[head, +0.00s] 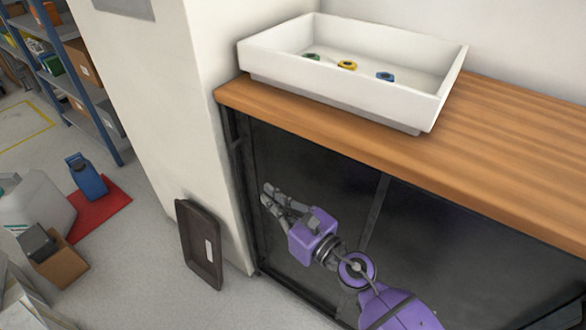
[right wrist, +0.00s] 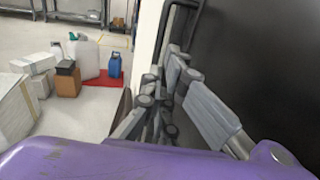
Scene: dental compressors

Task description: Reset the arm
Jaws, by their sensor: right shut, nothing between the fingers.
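My right arm, purple, comes in from the lower right of the head view. My right gripper (head: 267,191) is in front of the dark panel below the wooden counter, pointing left towards the white wall corner. It is shut and empty. In the right wrist view its grey fingers (right wrist: 150,98) show close up beside the wall edge and the dark panel. My left gripper is not in view.
A white tray (head: 440,100) on the wooden counter (head: 510,185) holds small green, yellow and blue items. A dark tray (head: 199,245) leans against the wall. A blue jug (head: 87,178) stands on a red mat (head: 108,207). Boxes and shelves are at left.

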